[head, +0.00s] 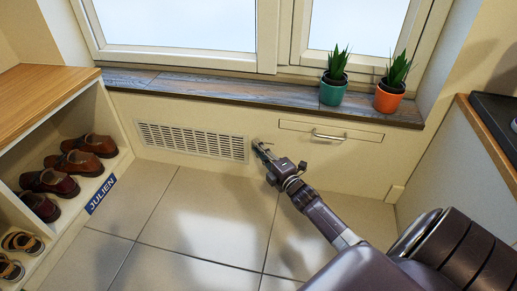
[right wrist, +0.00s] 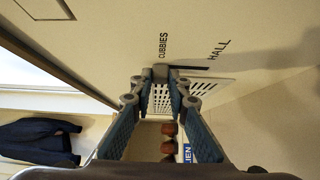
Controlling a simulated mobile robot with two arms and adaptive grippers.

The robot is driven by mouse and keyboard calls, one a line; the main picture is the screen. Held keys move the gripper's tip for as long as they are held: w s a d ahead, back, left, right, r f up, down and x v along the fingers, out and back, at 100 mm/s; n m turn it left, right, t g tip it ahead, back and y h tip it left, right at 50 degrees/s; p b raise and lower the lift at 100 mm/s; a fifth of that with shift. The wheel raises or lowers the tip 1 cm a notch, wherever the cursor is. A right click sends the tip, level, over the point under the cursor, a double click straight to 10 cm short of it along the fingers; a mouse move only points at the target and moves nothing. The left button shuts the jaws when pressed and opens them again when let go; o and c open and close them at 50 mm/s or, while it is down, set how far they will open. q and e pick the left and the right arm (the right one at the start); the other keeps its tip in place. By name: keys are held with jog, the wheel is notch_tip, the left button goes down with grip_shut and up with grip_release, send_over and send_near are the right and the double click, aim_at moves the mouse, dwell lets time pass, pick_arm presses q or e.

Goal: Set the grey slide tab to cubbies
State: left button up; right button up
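The grey slide tab (right wrist: 160,73) shows in the right wrist view on the cream panel, just beyond my fingertips. It sits at the end of a dark slot beside the printed word CUBBIES (right wrist: 164,45). The word HALL (right wrist: 219,49) stands beyond the slot's other end. My right gripper (right wrist: 162,88) is open, its two blue-padded fingers apart with the tab seen between their tips; I cannot tell whether they touch it. In the head view my right gripper (head: 261,147) reaches the panel at the vent's right end and hides the tab. My left gripper is not in view.
A white vent grille (head: 192,140) lies left of the gripper, a handled drawer front (head: 331,134) right. Above, a sill (head: 240,93) holds two potted plants. A shoe cubby (head: 112,170) with several shoes stands at the left. The tiled floor (head: 200,220) is clear.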

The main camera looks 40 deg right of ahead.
jog(key=o, duration=0.5)
jog(key=shift+r, duration=0.3)
jog(key=s, duration=0.8)
jog(key=s+a, duration=0.1)
jog(key=s, duration=0.3)
jog(key=shift+f, duration=0.1)
